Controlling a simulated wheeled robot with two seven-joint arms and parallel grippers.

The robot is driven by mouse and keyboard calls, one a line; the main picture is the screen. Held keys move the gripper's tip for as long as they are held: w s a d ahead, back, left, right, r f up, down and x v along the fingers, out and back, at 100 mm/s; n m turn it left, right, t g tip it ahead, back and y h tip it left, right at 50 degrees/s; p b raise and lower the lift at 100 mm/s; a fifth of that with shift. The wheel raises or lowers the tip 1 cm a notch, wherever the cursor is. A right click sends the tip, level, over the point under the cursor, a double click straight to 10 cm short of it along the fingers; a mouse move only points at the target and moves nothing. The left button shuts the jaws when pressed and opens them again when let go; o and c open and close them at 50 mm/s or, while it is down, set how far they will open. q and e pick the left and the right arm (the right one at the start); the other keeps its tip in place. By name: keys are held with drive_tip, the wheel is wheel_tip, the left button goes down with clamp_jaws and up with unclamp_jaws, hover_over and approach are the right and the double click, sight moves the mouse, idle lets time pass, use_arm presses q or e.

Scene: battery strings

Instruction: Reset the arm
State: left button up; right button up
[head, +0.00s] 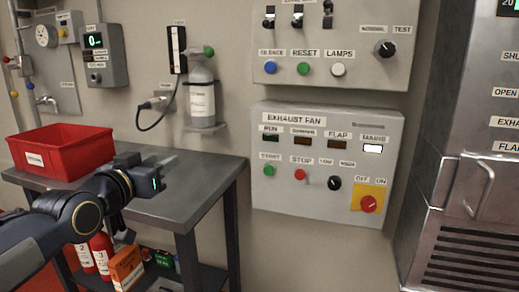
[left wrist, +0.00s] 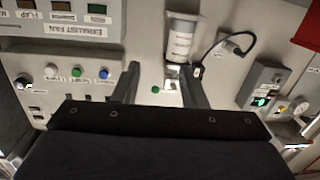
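My left arm comes in from the left in the head view. Its gripper (head: 163,161) hangs over the grey metal table (head: 190,205), to the right of the red bin. In the left wrist view the two fingers of the left gripper (left wrist: 160,78) stand well apart with nothing held between them. The wall, upside down, shows behind them, with a grey cylinder (left wrist: 182,42) beyond the fingers. My right arm and gripper do not show in either view.
A red bin (head: 60,170) stands on the table's left. An exhaust fan panel (head: 322,165) and a panel with lamp buttons (head: 335,45) are on the wall. A steel cabinet (head: 470,190) stands at the right. Red extinguishers (head: 101,250) sit under the table.

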use_arm(q)
drive_tip(key=s+f+n+g, duration=0.4)
drive_tip(key=s+f+g, duration=0.7)
drive_tip(key=s+f, duration=1.8)
wheel_tip(320, 180, up, 25)
drive_tip(key=p, duration=2.5)
drive_tip(key=shift+r, duration=0.15)
